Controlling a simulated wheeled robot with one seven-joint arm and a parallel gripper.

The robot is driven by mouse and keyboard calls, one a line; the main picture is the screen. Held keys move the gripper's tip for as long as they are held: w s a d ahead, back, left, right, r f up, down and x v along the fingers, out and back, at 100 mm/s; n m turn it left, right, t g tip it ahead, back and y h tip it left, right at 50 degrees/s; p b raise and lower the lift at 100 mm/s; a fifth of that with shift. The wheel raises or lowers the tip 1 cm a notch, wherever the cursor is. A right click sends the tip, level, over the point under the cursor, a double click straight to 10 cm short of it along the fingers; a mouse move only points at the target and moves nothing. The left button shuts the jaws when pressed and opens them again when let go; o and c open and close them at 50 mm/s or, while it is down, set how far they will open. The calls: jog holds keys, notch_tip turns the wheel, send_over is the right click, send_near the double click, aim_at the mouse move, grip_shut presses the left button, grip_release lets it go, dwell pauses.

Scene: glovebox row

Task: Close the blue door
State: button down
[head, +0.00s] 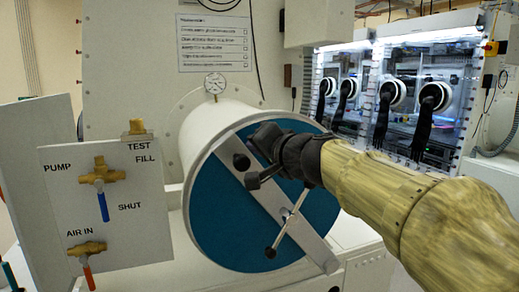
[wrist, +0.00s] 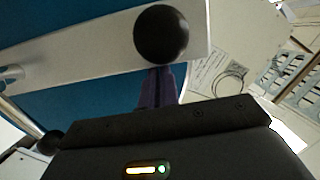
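The blue door (head: 222,224) is a round disc across the front end of a white cylinder (head: 200,132). I cannot tell whether the door is fully seated. The door also shows in the wrist view (wrist: 98,108), with a black ball knob (wrist: 162,35) on its bar. My gripper (head: 257,160) is at the bar's upper-left part, near the knob. Its dark fingers (wrist: 158,88) point at the knob; whether they touch it or are apart is hidden.
A panel (head: 120,226) with a blue-handled valve (head: 101,190) and a red-handled valve (head: 88,262) stands left of the cylinder. A gauge (head: 214,84) sits on top. Glovebox windows with black gloves (head: 382,110) are behind my arm at right.

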jog(key=shift+s+a+f+g, duration=0.1)
jog(key=shift+a+f+g, duration=0.2)
jog(key=shift+a+f, duration=0.05)
jog(key=s+d+r+b, duration=0.1)
jog(key=s+d+r, duration=0.3)
jog(key=s+d, duration=0.3)
jog(key=shift+d+r, duration=0.2)
jog(key=shift+d, duration=0.85)
